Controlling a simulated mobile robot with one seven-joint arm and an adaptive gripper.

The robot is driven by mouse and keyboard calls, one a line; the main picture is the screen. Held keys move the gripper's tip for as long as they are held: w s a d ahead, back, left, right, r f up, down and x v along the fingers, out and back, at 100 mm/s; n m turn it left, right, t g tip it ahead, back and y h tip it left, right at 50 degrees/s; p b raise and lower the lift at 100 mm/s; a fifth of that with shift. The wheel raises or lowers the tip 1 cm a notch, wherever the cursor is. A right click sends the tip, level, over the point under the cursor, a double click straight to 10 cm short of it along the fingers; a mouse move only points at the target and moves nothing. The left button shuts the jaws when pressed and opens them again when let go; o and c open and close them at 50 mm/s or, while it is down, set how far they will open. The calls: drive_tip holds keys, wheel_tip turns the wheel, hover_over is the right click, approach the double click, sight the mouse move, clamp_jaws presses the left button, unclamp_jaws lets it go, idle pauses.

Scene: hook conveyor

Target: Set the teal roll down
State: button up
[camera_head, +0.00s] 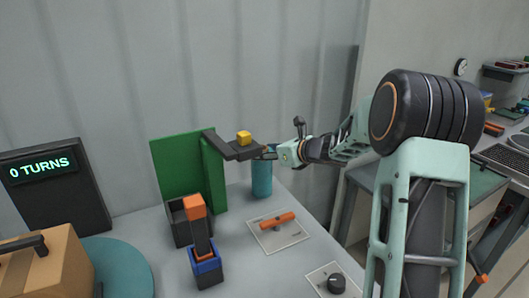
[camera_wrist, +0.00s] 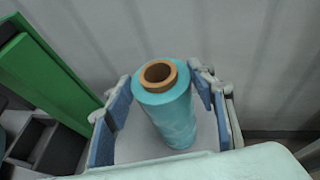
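The teal roll (camera_head: 262,179) is upright at the back of the grey table, right of the green panel. In the wrist view the teal roll (camera_wrist: 172,115) shows a brown cardboard core at its top. My gripper (camera_wrist: 163,76) has its blue-padded fingers on both sides of the roll near the top, and they appear to touch it. In the head view my gripper (camera_head: 270,152) reaches in from the right at the roll's top. The roll's foot is at or close to the table top; I cannot tell if it bears on it.
An orange-handled plate (camera_head: 278,222), a knob plate (camera_head: 336,283), a blue box (camera_head: 207,270) and a cardboard box (camera_head: 42,270) are nearer. A display (camera_head: 52,185) reads "0 TURNS".

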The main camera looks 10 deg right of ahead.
drive_tip(key=o, duration=0.3)
drive_tip(key=shift+r, duration=0.1)
drive_tip(key=v, duration=1.2)
